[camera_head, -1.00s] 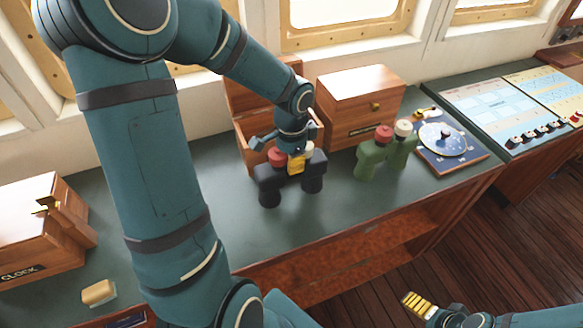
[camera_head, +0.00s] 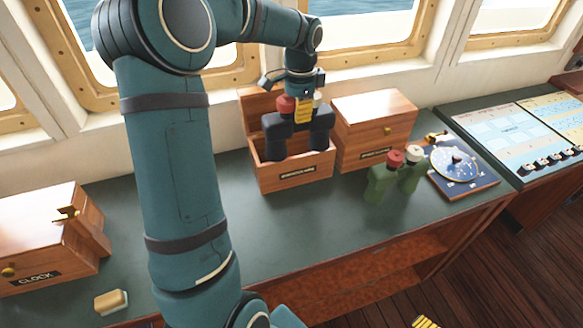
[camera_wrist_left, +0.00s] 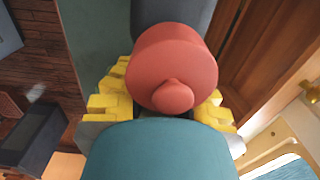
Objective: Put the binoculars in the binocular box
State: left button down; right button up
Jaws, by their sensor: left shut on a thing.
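My left gripper (camera_head: 303,108) is shut on the black binoculars (camera_head: 318,138), which have a red cap. It holds them upright above the open wooden box (camera_head: 300,181), whose lid is raised at the back. The lower barrels overlap the box opening; I cannot tell how deep they are. In the left wrist view the red cap (camera_wrist_left: 172,62) sits between the yellow fingers of the left gripper (camera_wrist_left: 165,105). A second, green pair of binoculars (camera_head: 380,184) stands on the counter to the right. Only yellow finger pads of my right gripper (camera_head: 423,322) show at the bottom edge.
A closed wooden box (camera_head: 374,122) stands directly right of the open one. A round dial instrument (camera_head: 458,163) lies beyond the green binoculars. A clock box (camera_head: 45,235) and a small tan block (camera_head: 111,301) are at left. The counter's front middle is clear.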

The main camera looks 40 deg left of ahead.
aim_at(291, 158)
pick_arm(q)
jog(key=w+a+r, duration=0.3)
jog(key=a+r, duration=0.1)
jog(key=a, duration=0.2)
notch_tip(291, 158, down, 18)
jog(key=shift+w, duration=0.2)
dwell(0.4)
jog(key=shift+a, duration=0.1)
jog(key=shift+f, duration=0.2)
jog(key=c, duration=1.1)
grip_release()
jog(key=shift+r, duration=0.15)
